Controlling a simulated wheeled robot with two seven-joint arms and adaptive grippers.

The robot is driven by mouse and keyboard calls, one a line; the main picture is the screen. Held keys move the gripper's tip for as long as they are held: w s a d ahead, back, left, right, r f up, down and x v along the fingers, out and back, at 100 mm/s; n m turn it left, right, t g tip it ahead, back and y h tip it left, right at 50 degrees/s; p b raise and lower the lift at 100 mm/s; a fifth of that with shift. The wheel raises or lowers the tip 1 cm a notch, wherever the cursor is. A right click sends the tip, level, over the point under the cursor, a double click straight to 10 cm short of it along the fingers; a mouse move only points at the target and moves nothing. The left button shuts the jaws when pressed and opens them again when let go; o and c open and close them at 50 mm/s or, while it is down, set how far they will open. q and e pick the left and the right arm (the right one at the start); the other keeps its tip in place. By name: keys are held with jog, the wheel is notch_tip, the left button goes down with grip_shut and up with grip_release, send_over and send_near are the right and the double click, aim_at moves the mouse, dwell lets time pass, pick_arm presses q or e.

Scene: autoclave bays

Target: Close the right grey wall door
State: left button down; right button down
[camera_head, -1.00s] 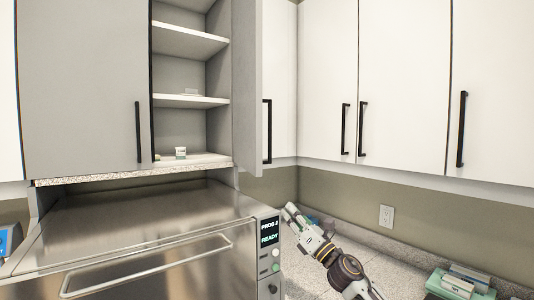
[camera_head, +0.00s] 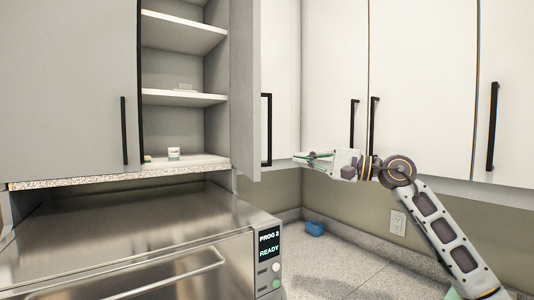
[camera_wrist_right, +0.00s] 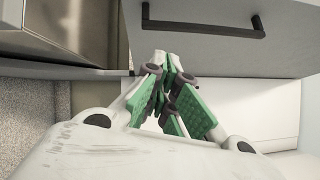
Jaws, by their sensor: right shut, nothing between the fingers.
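The right grey wall door (camera_head: 246,90) stands open, seen nearly edge-on, jutting out beside the open shelves. Its black handle (camera_head: 270,130) is on the door's right-hand face. The left grey door (camera_head: 65,85) is shut. My right gripper (camera_head: 303,156) is shut and empty, raised to the right of the open door, near the height of the handle's lower end and apart from it. In the right wrist view the green-padded fingers (camera_wrist_right: 165,98) point toward a grey door panel (camera_wrist_right: 225,55) with a black handle (camera_wrist_right: 203,30). My left gripper is not in view.
The steel autoclave (camera_head: 130,240) stands below the cabinet, its display reading READY. White wall cabinets (camera_head: 425,70) with black handles line the right. A blue object (camera_head: 314,228) lies on the speckled counter (camera_head: 325,265). A small container (camera_head: 173,153) sits on the bottom shelf.

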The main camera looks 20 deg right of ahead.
aim_at(269, 151)
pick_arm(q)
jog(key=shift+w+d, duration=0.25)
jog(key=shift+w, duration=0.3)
pick_arm(e)
jog(key=d+n+h, duration=0.1)
jog(key=d+r+n, duration=0.1)
jog(key=shift+d+r+h, duration=0.3)
jog(key=shift+h, duration=0.1)
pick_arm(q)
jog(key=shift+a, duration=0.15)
pick_arm(e)
jog(key=shift+s, duration=0.1)
jog(key=shift+a, duration=0.1)
